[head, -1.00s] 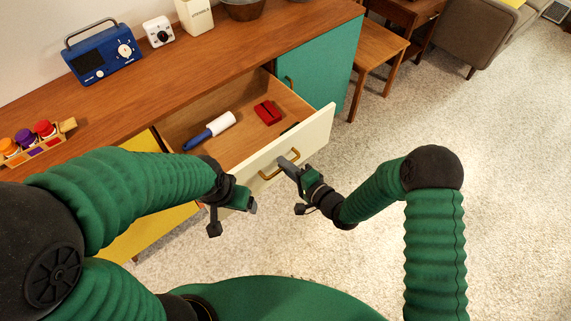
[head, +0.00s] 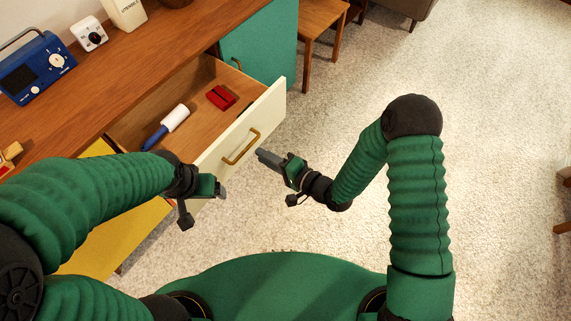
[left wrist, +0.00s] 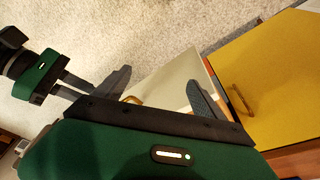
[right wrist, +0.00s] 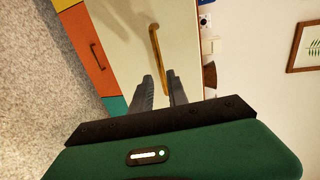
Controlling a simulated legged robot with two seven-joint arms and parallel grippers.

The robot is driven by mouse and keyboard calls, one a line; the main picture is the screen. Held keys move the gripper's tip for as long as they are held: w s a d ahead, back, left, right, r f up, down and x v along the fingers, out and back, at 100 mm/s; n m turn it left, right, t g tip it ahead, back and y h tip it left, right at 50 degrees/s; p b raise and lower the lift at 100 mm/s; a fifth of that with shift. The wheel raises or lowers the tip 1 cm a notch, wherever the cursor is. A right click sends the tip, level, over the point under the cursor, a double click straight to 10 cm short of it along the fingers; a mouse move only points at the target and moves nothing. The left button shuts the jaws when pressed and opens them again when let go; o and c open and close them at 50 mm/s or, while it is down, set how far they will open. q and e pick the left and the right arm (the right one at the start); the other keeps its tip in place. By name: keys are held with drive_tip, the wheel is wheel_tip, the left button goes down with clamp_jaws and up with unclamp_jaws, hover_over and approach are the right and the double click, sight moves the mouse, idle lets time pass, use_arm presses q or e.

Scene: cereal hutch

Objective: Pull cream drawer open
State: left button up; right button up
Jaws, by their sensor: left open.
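The cream drawer (head: 268,107) stands pulled well out of the wooden hutch, its inside showing. Its brass handle (head: 241,147) is bare in the head view and also shows in the right wrist view (right wrist: 160,60). My right gripper (head: 264,156) is just in front of the handle and apart from it. Its fingers (right wrist: 160,82) are parted with nothing between them. My left gripper (head: 216,188) is near the drawer front's left end; its fingers (left wrist: 160,78) are spread wide and empty.
In the drawer lie a blue-handled white roller (head: 168,126) and a red object (head: 221,97). A teal door (head: 262,55) is beyond it, a yellow front (head: 130,230) on the near side. A blue radio (head: 38,66) stands on top. Carpet (head: 340,110) to the right is free.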

drive_tip(key=v, duration=0.9)
drive_tip(key=shift+s+d+p, duration=0.2)
drive_tip(key=shift+d+p, duration=0.05)
drive_tip(key=shift+p, duration=0.2)
drive_tip(key=w+d+f+n+g+h, duration=0.2)
drive_tip(key=w+d+n+h, duration=0.2)
drive_tip(key=d+h, duration=0.25)
drive_tip(key=s+d+r+n+g+h, duration=0.1)
drive_tip(key=s+d+r+h, duration=0.15)
drive_tip(key=d, duration=0.25)
drive_tip(key=s+d+r+n+g+h, duration=0.1)
drive_tip(key=d+r+n+h, duration=0.15)
drive_tip(key=d, duration=0.25)
drive_tip(key=s+r+g, duration=0.3)
drive_tip(key=s+r, duration=0.1)
drive_tip(key=s, duration=0.5)
drive_tip(key=w+p+v, duration=0.2)
drive_tip(key=p+v, duration=1)
drive_tip(key=p, duration=0.1)
drive_tip(key=shift+w+r+h, duration=0.35)
drive_tip(key=shift+w+r, duration=0.15)
drive_tip(key=shift+r, duration=0.1)
